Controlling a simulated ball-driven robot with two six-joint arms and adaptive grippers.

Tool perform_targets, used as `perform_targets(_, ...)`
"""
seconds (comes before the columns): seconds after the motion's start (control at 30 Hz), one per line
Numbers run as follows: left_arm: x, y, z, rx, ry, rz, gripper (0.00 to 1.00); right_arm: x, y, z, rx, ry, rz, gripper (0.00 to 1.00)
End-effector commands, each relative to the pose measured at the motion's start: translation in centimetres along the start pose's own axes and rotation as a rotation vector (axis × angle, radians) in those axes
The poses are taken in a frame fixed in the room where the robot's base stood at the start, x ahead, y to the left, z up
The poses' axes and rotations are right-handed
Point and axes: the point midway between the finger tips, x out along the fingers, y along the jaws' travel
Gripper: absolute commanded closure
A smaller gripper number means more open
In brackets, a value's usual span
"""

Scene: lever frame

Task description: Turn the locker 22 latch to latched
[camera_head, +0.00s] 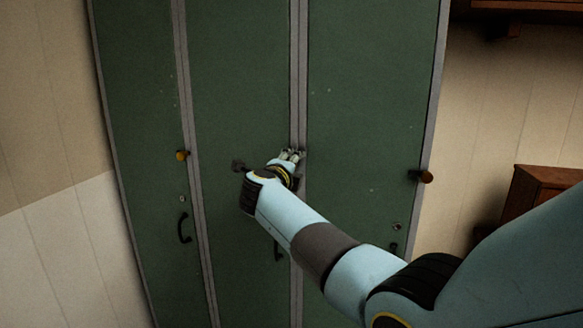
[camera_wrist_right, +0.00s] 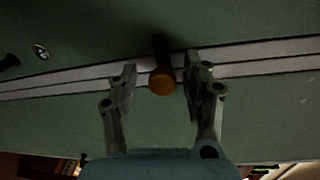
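My right gripper (camera_head: 291,155) is at the right edge of the middle green locker door (camera_head: 238,75), by the grey strip between the doors. In the right wrist view its two fingers (camera_wrist_right: 162,86) are open and apart. An orange latch knob (camera_wrist_right: 162,82) with a dark lever (camera_wrist_right: 160,50) sits between them, over the grey strip. I cannot tell whether a finger touches the knob. In the head view my gripper hides this latch. No locker number is readable, so I cannot confirm which is 22. My left gripper is not in view.
The left locker has an orange latch knob (camera_head: 182,155) and a black handle (camera_head: 184,229). The right locker has another latch knob (camera_head: 427,177) at its right edge. A keyhole (camera_wrist_right: 40,50) shows in the wrist view. Brown wooden furniture (camera_head: 540,195) stands at the right.

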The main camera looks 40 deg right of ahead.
Motion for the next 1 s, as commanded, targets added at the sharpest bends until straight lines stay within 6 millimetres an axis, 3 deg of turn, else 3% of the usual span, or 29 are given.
perform_targets(0.27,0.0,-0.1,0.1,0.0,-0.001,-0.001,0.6,-0.8,-0.1,0.1,0.002,-0.002,-0.001,0.52)
perform_targets(0.5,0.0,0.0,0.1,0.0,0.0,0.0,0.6,-5.0,0.1,0.0,0.003,-0.002,0.001,0.52)
perform_targets(0.7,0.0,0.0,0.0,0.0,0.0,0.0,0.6,-7.2,0.0,0.0,0.001,0.0,0.0,0.52)
perform_targets(1.0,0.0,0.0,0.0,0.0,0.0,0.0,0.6,-7.5,0.0,0.0,0.0,0.0,-0.001,0.52)
